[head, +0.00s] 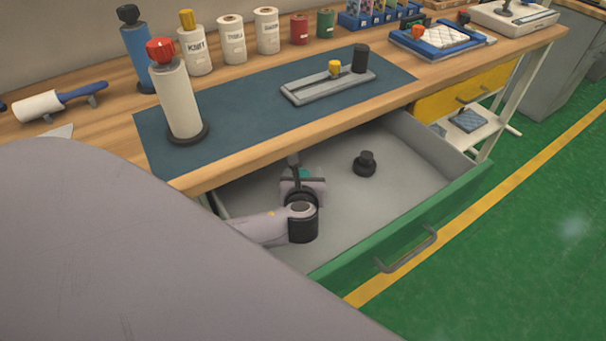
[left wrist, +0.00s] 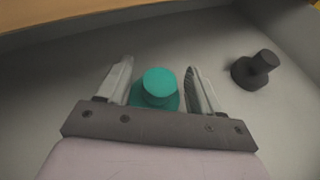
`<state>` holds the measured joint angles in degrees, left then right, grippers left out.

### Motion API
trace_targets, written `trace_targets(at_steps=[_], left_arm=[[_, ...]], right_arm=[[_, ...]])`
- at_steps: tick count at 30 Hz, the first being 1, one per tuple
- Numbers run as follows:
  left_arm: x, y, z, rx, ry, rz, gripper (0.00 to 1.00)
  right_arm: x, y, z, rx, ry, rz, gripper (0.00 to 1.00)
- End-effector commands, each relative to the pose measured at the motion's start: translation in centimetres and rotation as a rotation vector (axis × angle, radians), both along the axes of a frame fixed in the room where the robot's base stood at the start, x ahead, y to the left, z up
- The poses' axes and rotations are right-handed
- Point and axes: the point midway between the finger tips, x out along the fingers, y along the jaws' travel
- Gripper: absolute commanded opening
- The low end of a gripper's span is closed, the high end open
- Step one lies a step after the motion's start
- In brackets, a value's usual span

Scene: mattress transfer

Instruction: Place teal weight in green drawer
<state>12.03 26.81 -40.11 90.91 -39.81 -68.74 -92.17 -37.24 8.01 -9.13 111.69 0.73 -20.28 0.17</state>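The green drawer (head: 440,215) is pulled out below the workbench. The teal weight (left wrist: 158,90) is down in the drawer, between the spread fingers of my left gripper (left wrist: 158,88) in the left wrist view. Gaps show between it and both fingers. In the head view only a small teal patch (head: 304,174) shows, as my left gripper (head: 297,170) hides most of it. A black weight (head: 366,163) stands on the drawer floor to the right; it also shows in the left wrist view (left wrist: 256,69). My right gripper is not in view.
The wooden bench top (head: 400,93) overhangs the drawer's back. A blue mat (head: 230,110) on it carries a white roll with a red knob (head: 177,95) and a grey tray (head: 325,86). The drawer's right part is bare. A yellow drawer (head: 465,90) is at right.

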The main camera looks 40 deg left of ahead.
Motion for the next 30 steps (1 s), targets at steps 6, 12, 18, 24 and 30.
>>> trace_targets(at_steps=[6,12,18,24,30], left_arm=[[-1.2,-0.9,0.9,-0.001,0.0,-0.002,0.65],[-4.2,-2.9,2.4,-0.003,0.001,-0.002,0.65],[-7.3,-4.9,3.9,-0.005,0.001,-0.001,0.65],[-8.9,-6.0,4.7,0.0,0.0,0.0,0.65],[-9.2,-6.2,4.8,0.001,-0.001,0.001,0.65]], right_arm=[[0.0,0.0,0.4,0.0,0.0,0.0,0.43],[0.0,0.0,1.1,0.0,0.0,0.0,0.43],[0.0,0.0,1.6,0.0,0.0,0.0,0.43],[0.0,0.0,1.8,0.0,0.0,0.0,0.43],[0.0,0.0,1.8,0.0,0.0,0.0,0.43]])
